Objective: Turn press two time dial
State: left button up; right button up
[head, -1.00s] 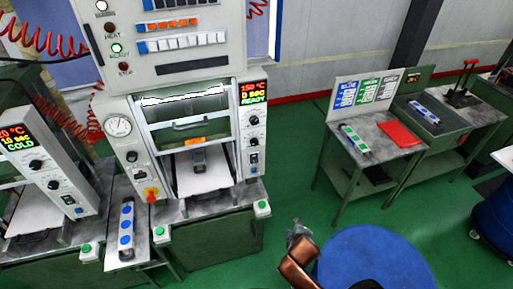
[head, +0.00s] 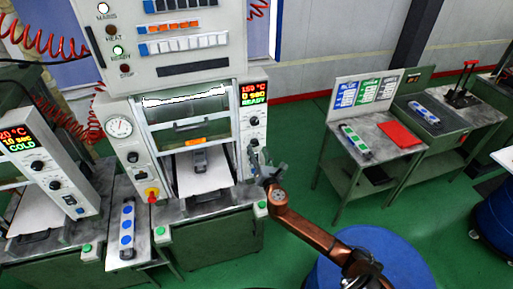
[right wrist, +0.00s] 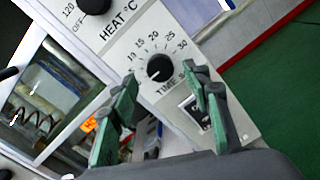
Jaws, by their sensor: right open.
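The centre press (head: 190,60) has a right side panel whose display (head: 254,93) reads 150 °C, 0 sec and READY. In the right wrist view the black TIME dial (right wrist: 159,68) sits on a white panel inside a printed scale. Its white mark points toward the low end of the scale. The black HEAT dial (right wrist: 95,5) is partly cut off above it. My right gripper (right wrist: 161,80) is open, with its green-padded fingers on either side of the TIME dial in the picture; contact cannot be told. In the head view the right gripper (head: 262,166) is beside the panel's lower part.
A second press panel (head: 40,160) at left reads 20 °C, 10 sec, COLD. A rocker switch (right wrist: 195,112) is below the TIME dial. A blue drum (head: 395,255) stands beneath my right arm. A side table (head: 365,150) stands at right, with clear green floor before it.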

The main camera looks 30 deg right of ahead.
aim_at(254, 142)
jog(key=shift+x, duration=1.25)
jog(key=shift+c, duration=0.4)
jog(key=c, duration=1.1)
